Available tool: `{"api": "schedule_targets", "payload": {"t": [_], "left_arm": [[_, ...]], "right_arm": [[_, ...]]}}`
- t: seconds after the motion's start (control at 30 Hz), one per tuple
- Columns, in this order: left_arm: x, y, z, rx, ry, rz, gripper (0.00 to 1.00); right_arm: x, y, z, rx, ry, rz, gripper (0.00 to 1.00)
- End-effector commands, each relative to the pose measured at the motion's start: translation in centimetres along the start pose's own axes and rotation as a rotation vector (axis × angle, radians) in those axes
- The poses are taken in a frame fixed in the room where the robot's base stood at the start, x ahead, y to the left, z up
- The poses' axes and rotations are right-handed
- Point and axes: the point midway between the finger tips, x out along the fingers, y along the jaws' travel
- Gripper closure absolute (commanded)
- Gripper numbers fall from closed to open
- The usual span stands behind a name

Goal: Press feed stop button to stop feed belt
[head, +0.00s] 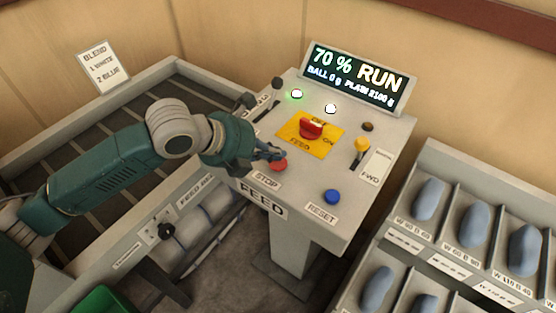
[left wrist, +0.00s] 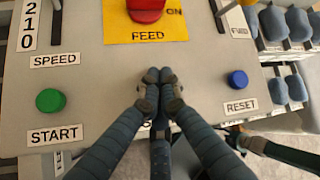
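The red stop button (head: 278,166) sits on the grey feed panel (head: 375,190) above a STOP label. My left gripper (head: 272,154) is over the panel right at the button; I cannot tell whether it touches. In the left wrist view its fingers (left wrist: 159,78) are together with nothing seen between them, and they hide the stop button and most of its label. The display (head: 360,78) reads 70 % RUN. A dark slatted belt (head: 60,138) lies behind my left arm.
A red knob (head: 311,128) on a yellow plate is behind the stop button. A blue reset button (head: 332,196) is to the right. A green start button (left wrist: 51,100) is left of the fingers. A rack (head: 440,237) with blue-grey pieces stands at right.

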Motion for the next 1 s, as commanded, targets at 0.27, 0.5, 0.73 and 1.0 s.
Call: {"api": "schedule_targets", "payload": {"t": [0.27,0.5,0.73,1.0], "left_arm": [[0.24,0.18,-0.18,0.0,0.0,0.0,1.0],[0.45,0.36,-0.33,0.0,0.001,0.001,1.0],[0.66,0.52,-0.51,0.0,0.001,0.002,1.0],[0.74,0.58,-0.6,-0.001,0.002,0.002,1.0]], "right_arm": [[0.16,-0.01,0.0,0.0,0.0,0.0,0.27],[0.28,-0.01,0.01,0.0,0.0,0.0,0.27],[0.4,-0.01,0.02,0.0,0.0,0.0,0.27],[0.42,0.0,0.01,0.0,0.0,0.0,0.27]]}}
